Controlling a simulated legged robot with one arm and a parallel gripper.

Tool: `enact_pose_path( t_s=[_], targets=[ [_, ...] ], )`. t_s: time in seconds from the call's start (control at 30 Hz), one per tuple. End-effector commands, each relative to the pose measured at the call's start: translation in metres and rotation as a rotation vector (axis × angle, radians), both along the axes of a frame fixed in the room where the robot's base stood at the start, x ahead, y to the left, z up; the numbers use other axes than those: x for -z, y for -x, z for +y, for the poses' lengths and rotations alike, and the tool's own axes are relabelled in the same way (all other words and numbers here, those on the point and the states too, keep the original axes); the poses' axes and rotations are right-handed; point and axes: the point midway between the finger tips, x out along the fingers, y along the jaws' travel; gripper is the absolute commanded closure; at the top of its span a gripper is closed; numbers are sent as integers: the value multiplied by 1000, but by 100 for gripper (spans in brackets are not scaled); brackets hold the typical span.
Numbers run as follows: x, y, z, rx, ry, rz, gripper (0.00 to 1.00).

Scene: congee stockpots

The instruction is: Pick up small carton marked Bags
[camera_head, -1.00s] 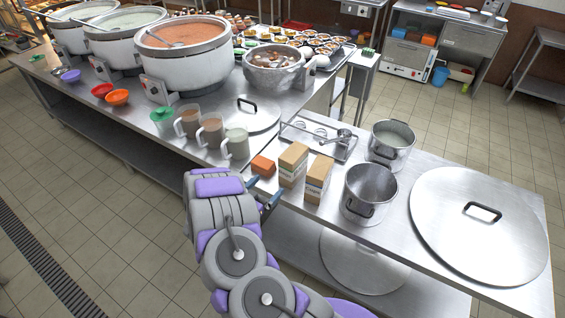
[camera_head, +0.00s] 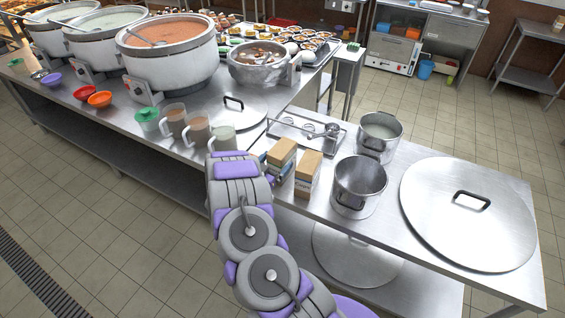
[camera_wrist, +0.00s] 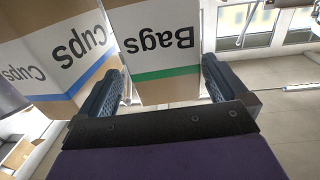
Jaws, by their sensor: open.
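The small carton marked Bags (camera_wrist: 165,42) is brown with a white label and green stripe. In the wrist view it stands between the two dark blue fingers of my open gripper (camera_wrist: 162,78), and its lettering appears upside down. I cannot tell whether either finger touches it. In the head view the Bags carton (camera_head: 281,154) is the left of two cartons on the steel table, its lower part hidden by my gripper (camera_head: 276,170).
A carton marked Cups (camera_wrist: 60,55), with a blue stripe, stands close beside the left finger; the head view also shows it (camera_head: 307,174). To its right are a steel pot (camera_head: 358,187) and a large lid (camera_head: 468,212). Mugs (camera_head: 197,133) stand on the left counter.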

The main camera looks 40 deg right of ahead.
Motion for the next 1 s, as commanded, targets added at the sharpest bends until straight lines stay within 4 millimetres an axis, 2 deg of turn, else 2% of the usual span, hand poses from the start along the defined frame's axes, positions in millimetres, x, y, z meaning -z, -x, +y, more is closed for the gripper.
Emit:
enact_pose_path(
  t_s=[0.17,0.4,0.67,1.0],
  targets=[
    [5,-7,-13,1,1,1,0],
    [8,-21,-45,2,-1,-3,0],
    [7,-22,-47,-1,-2,0,0],
    [8,-22,-46,0,-2,1,33]
  ],
)
